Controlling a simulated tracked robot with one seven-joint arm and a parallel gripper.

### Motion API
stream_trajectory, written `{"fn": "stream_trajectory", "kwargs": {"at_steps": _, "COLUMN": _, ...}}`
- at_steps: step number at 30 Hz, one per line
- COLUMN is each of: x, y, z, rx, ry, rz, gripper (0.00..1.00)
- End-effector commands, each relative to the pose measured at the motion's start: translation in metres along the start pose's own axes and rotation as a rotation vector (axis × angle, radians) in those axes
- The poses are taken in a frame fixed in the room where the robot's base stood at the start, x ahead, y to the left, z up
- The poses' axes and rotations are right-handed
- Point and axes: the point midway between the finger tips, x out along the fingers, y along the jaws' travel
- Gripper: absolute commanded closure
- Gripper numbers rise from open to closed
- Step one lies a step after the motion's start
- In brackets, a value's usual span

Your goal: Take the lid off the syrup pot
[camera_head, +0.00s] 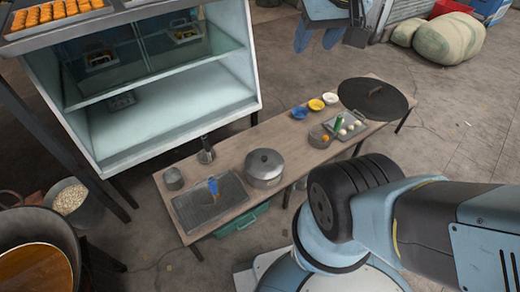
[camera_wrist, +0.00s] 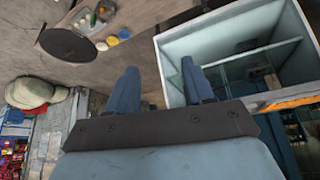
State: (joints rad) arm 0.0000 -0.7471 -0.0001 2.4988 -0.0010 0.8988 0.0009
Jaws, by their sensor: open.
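A grey metal pot (camera_head: 265,174) stands near the middle of the wooden table. Its round lid (camera_head: 264,158) is on top, with a small knob at the centre. It is the lidded pot that best fits the syrup pot. My gripper (camera_head: 317,40) is high at the top of the head view, apart from the pot and above the floor beyond the table. In the wrist view my gripper (camera_wrist: 160,78) has its two blue fingers spread, with nothing between them. I cannot make out the pot in the wrist view.
The wooden table (camera_head: 235,150) also holds a dark tray (camera_head: 190,212), a small grey pot (camera_head: 173,178), coloured bowls (camera_head: 316,104), a tray of eggs (camera_head: 345,126) and a wide dark round lid (camera_head: 375,98). A glass-shelved cabinet (camera_head: 165,120) stands behind the table at left.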

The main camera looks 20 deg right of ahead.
Motion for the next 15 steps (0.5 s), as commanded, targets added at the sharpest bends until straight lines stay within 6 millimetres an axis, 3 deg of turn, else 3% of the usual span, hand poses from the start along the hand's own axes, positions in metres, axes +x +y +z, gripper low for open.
{"fn": "stream_trajectory", "kwargs": {"at_steps": 5, "x": 0.015, "y": 0.000, "z": -0.015, "rx": 0.004, "ry": -0.017, "rz": 0.013, "gripper": 0.38}}
{"fn": "stream_trajectory", "kwargs": {"at_steps": 15, "x": 0.089, "y": 0.009, "z": -0.069, "rx": 0.006, "ry": -0.073, "rz": 0.061, "gripper": 0.38}}
